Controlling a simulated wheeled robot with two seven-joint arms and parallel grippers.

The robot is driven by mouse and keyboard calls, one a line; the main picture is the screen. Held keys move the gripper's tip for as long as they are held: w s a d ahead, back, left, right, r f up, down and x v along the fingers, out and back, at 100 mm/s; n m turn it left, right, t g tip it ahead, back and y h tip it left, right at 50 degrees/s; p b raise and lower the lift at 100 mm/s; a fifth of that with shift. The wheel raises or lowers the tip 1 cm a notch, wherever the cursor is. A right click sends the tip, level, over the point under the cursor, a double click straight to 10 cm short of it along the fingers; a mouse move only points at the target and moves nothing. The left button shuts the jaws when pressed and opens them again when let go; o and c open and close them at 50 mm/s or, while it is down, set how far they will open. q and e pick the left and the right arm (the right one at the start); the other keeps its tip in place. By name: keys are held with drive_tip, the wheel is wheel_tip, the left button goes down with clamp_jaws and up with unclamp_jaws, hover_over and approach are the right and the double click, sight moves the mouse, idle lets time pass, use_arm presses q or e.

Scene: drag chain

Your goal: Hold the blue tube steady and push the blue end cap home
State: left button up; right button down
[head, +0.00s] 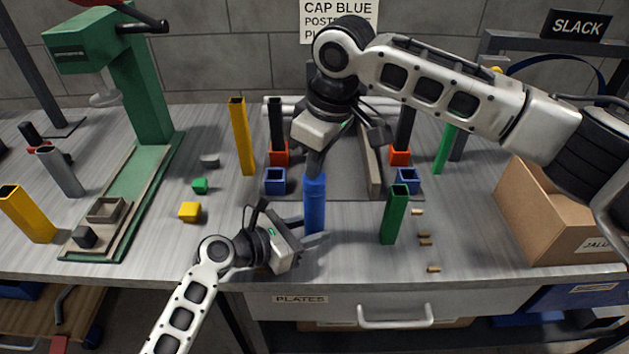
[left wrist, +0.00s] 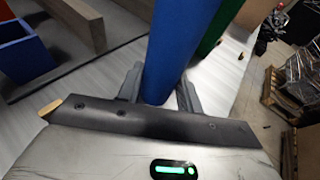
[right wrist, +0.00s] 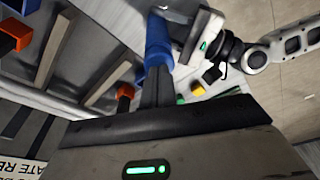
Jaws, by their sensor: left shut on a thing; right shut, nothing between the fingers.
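The blue tube (head: 314,216) stands upright near the front of the bench; it also shows in the left wrist view (left wrist: 172,50) and the right wrist view (right wrist: 158,32). A slightly wider blue section at its top appears to be the blue end cap (head: 314,184); how deep it sits cannot be told. My left gripper (head: 304,225) is shut on the tube low down, a finger on each side in the left wrist view (left wrist: 160,92). My right gripper (head: 314,172) is shut and empty, pointing down with its fingertips at the cap's top, seemingly touching it.
A green tube (head: 394,215) stands close to the right. Small brass pieces (head: 425,237) lie at right, before a cardboard box (head: 560,215). A green press (head: 145,90) stands at left.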

drive_tip(key=shift+f, duration=0.2)
idle(0.4)
drive_tip(key=shift+w+a+v, duration=0.1)
drive_tip(key=shift+a+v, duration=0.05)
drive_tip(key=shift+v, duration=0.85)
drive_tip(key=shift+w+a+v, duration=0.1)
drive_tip(key=shift+a+v, duration=0.1)
drive_tip(key=shift+v, duration=0.8)
drive_tip(key=shift+w+a+v, duration=0.1)
drive_tip(key=shift+a+v, duration=0.05)
drive_tip(key=shift+v, duration=0.85)
drive_tip(key=shift+r, duration=0.1)
use_arm(q)
drive_tip(key=o, duration=0.8)
drive_tip(key=shift+o, duration=0.2)
drive_tip(key=shift+a, duration=0.1)
